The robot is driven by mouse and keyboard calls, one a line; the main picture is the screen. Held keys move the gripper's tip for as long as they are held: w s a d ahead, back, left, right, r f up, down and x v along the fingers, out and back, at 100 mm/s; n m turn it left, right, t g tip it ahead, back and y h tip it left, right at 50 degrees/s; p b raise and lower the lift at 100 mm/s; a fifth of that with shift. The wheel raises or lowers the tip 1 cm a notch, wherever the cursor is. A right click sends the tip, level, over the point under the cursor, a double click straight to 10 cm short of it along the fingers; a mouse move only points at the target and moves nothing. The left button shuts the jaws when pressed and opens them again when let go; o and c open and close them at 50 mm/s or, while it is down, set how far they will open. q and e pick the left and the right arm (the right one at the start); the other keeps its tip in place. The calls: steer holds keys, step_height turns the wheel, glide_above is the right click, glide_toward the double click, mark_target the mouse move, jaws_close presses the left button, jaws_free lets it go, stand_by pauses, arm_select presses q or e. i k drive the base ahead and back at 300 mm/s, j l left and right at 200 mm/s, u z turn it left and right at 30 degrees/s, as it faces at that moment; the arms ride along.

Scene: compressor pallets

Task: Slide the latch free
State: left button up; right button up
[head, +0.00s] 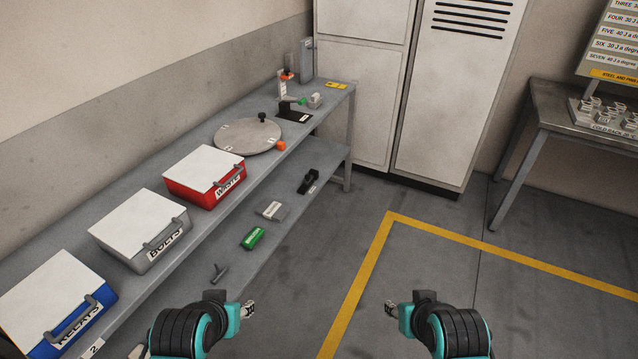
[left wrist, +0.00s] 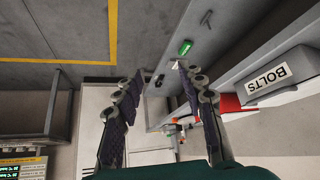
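No part is plainly marked as the latch, and I cannot tell which one it is. At the far end of the bench stands a small upright fixture (head: 283,88) with an orange piece (head: 288,76). A black plate with a dark block (head: 294,112) lies in front of it, beside a small green-tipped part (head: 303,101). My left gripper (head: 248,309) is in front of the bench, far from these; in the left wrist view its fingers (left wrist: 160,76) are spread and empty. My right gripper (head: 391,308) is over the floor, touching nothing; its fingers are too small to judge.
Blue (head: 105,296), grey (head: 187,222) and red (head: 238,167) lidded boxes line the bench. A round grey disc (head: 247,136) lies beyond them. The lower shelf holds a green part (head: 253,238) and other small pieces. A cabinet (head: 457,90) stands behind. The floor right of the bench is clear.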

mark_target(308, 178)
steer(key=i+l+u, duration=0.1)
steer(key=i+l, duration=0.8)
steer(key=i+l+u, duration=0.15)
steer(key=i+l, duration=0.7)
steer(key=l, duration=0.15)
steer(key=i+l+u, duration=0.15)
steer(key=i+l, duration=0.25)
steer(key=l, duration=0.15)
steer(key=i+l, duration=0.4)
steer(key=l, duration=0.15)
steer(key=u, duration=0.05)
